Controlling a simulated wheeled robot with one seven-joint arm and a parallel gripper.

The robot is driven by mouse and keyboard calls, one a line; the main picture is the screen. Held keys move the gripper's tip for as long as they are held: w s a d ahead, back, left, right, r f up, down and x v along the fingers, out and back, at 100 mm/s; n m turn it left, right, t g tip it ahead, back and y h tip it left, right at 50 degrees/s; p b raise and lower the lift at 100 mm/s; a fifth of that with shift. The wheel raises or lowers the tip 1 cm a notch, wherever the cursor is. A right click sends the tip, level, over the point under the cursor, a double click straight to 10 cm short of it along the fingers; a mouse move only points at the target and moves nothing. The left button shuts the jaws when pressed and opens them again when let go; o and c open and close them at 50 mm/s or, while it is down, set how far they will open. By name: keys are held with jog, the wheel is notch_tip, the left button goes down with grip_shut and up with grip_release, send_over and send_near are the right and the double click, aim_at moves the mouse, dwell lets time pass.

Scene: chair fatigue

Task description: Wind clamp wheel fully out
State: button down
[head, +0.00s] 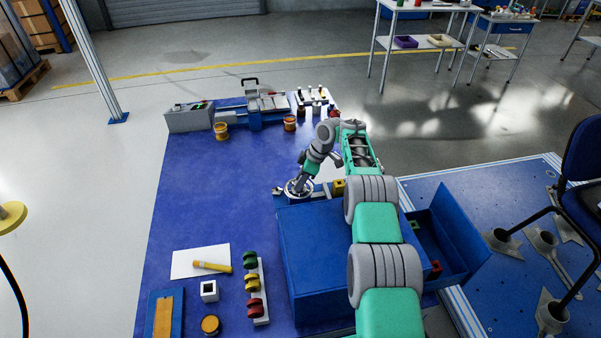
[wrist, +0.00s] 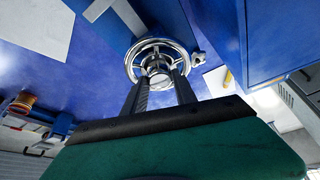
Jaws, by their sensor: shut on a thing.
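The clamp wheel (head: 299,187) is a shiny metal handwheel with a rim and a centre hub, at the far left corner of the blue box. In the wrist view the clamp wheel (wrist: 133,66) lies just beyond my fingers. My gripper (head: 302,182) reaches down onto it from the upper right. In the wrist view my gripper (wrist: 160,82) has its two dark fingers on either side of the wheel's hub, shut on it. The small knob on the rim (wrist: 198,58) sits at the right of the wheel. The clamp's screw is hidden beneath the wheel.
A large blue box (head: 318,255) stands right beside the wheel, with an open blue bin (head: 455,240) farther right. A yellow block (head: 338,187) sits close to the wheel's right. The blue mat (head: 215,195) left of the wheel is clear.

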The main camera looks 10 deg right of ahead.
aim_at(309, 188)
jog(key=shift+w+r+n+p, duration=0.2)
jog(key=shift+n+p, duration=0.1)
jog(key=shift+p, duration=0.4)
jog(key=c, duration=1)
grip_release()
jog(key=shift+s+f, duration=0.15)
jog(key=shift+s, duration=0.05)
jog(key=w+p+v, duration=0.1)
jog(key=v, duration=0.6)
jog(key=shift+s+d+r+p, duration=0.2)
jog(key=shift+s+r+p, duration=0.15)
jog(key=shift+s, duration=0.2)
